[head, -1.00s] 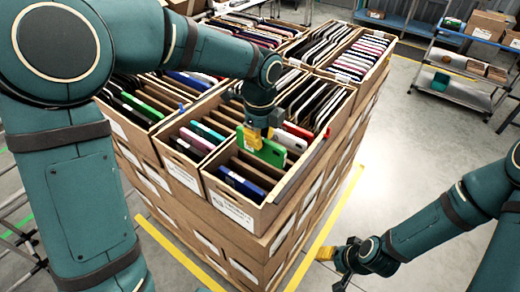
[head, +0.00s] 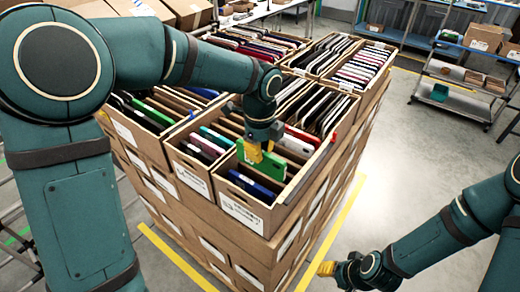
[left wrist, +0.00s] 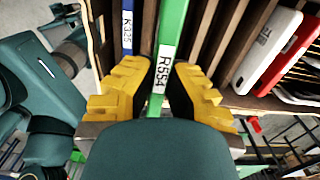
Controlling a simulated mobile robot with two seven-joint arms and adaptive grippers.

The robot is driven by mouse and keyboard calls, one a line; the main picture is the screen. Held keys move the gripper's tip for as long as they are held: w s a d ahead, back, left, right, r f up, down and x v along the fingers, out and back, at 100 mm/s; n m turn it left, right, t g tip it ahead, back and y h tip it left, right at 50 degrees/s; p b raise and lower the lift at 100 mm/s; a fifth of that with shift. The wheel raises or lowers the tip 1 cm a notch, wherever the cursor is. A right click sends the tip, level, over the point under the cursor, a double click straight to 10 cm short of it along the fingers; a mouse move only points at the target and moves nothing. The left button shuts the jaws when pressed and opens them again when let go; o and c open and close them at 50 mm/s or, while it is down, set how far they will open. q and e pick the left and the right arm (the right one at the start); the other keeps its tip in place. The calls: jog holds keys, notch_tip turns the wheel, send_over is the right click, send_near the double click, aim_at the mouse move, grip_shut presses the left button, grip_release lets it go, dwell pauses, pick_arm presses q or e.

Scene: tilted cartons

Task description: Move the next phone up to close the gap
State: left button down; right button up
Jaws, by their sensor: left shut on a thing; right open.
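A green phone (head: 277,171) with the label R554 stands on edge in the near corner carton (head: 238,211). My left gripper (head: 262,152) is shut on its upper edge. In the left wrist view the yellow fingers (left wrist: 168,92) lie on either side of the green phone (left wrist: 171,35). A blue phone (head: 252,187), labelled R325, stands at the carton's near end; it shows left of the green one in the left wrist view (left wrist: 131,38). A narrow space separates the two. My right gripper (head: 326,269) is open and empty, low over the floor beside the cartons.
Behind the green phone, a white phone (left wrist: 266,50) and a red phone (left wrist: 289,56) stand in the same carton beyond empty slots. Neighbouring cartons hold several phones on edge. A cart (head: 460,88) stands at the right. The floor (head: 420,150) between is clear.

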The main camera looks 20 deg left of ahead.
aim_at(260, 170)
pick_arm(q)
jog(key=shift+s+f, duration=0.1)
jog(key=shift+f, duration=0.3)
jog(key=shift+f+b, duration=0.85)
jog(key=shift+b, duration=0.1)
jog(key=shift+f+b, duration=0.35)
jog(key=shift+f, duration=0.15)
jog(key=shift+f+b, duration=1.15)
jog(key=shift+f, duration=0.8)
jog(key=shift+f, duration=0.3)
jog(key=c, duration=1.1)
grip_release()
jog(key=shift+o, duration=0.2)
notch_tip(260, 170, up, 12)
